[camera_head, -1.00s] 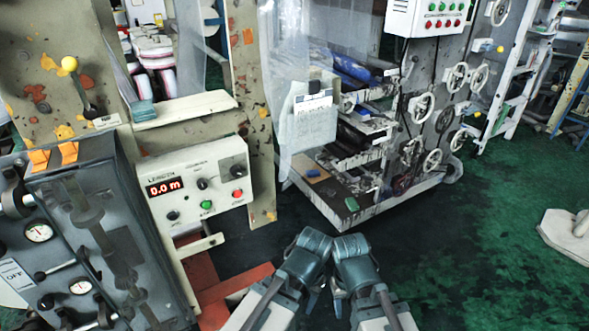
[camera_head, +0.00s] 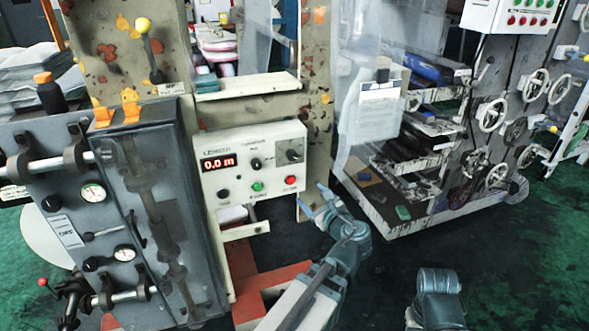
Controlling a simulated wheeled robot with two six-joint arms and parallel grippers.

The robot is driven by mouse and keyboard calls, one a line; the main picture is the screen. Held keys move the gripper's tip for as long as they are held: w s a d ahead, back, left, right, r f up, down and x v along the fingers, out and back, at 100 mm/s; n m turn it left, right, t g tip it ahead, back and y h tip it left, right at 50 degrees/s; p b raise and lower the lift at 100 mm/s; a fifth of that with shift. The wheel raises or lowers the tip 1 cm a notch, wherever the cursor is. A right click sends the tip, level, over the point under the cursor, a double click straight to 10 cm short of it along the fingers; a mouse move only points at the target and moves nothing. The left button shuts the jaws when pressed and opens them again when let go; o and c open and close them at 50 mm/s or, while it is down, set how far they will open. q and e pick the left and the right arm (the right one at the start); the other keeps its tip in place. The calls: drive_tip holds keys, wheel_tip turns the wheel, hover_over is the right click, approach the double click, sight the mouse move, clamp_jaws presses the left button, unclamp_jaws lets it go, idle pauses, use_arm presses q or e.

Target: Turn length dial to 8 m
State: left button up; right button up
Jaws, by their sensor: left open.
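The cream control panel (camera_head: 246,142) faces me left of centre, with a red display (camera_head: 218,163) reading 0.0 m. Smaller black knobs sit mid-panel (camera_head: 256,164) and at lower left (camera_head: 222,194). The labels are too blurred to tell which knob is the length dial. My left gripper (camera_head: 317,201) is open and empty, below and right of the panel, apart from it, its blue fingers pointing up-left. A teal part of my right arm shows at lower right; its gripper fingers do not show.
A green button (camera_head: 257,187) and a red button (camera_head: 291,180) sit below the knobs. A grey gauge cabinet (camera_head: 150,215) stands left of the panel. A cream ledge (camera_head: 246,86) juts out above it. A machine with handwheels (camera_head: 491,115) stands at right.

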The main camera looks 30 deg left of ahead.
sight(293, 158)
use_arm(q)
drive_tip(key=w+a+r+m, duration=0.1)
drive_tip(key=w+a, duration=0.2)
drive_tip(key=a, duration=0.1)
drive_tip(key=w+a+r+m+t+y, duration=0.1)
drive_tip(key=w+a+m, duration=0.1)
drive_tip(key=w+a, duration=0.2)
drive_tip(key=w+a+r+m+t, duration=0.1)
drive_tip(key=w+a+m, duration=0.1)
drive_tip(key=w+a, duration=0.1)
drive_tip(key=shift+w+a+b, duration=0.25)
drive_tip(key=shift+a+b, duration=0.15)
drive_tip(key=shift+a, duration=0.2)
clamp_jaws()
